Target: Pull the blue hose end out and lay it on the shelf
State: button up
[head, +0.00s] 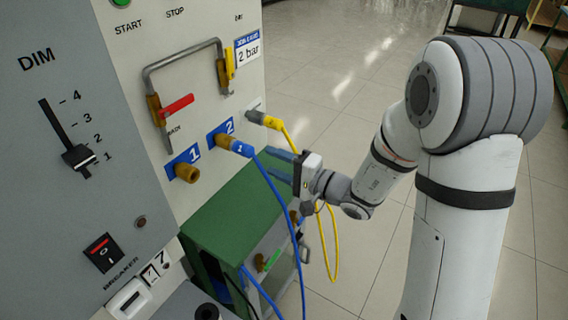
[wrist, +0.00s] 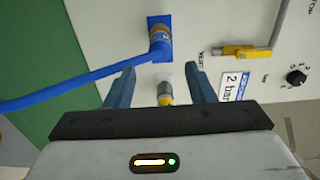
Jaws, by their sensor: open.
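The blue hose end (head: 234,146) sits in the port marked 2 on the pale panel, its blue hose hanging down in front of the shelf. In the wrist view the blue hose end (wrist: 160,48) is beyond my fingertips, and its hose runs off to the left. My gripper (head: 281,164) is open and empty, out in front of the panel, to the right of the blue hose end and apart from it. In the wrist view a yellow hose end (wrist: 166,94) shows between my fingers, partly hidden by my gripper. The green shelf (head: 222,218) stands below the ports.
The yellow hose end (head: 268,121) is in a port right of port 2, and its hose hangs behind my gripper. Port 1 (head: 186,172) is an empty brass fitting. A red-handled valve (head: 176,107) on a pipe is above. Open floor lies right.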

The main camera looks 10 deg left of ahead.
aim_at(252, 153)
jog(key=x, duration=0.7)
jog(key=shift+a+f, duration=0.1)
jog(key=shift+b+x, duration=0.4)
jog(key=shift+x, duration=0.8)
jog(key=shift+b, duration=0.6)
jog(key=shift+c, duration=0.6)
jog(key=c, duration=0.9)
jog(key=shift+d, duration=0.25)
jog(key=shift+s+d+b, duration=0.25)
jog(key=shift+d+b, duration=0.1)
jog(key=shift+d, duration=0.1)
jog(key=shift+b+v, duration=0.85)
jog(key=shift+v, duration=1.05)
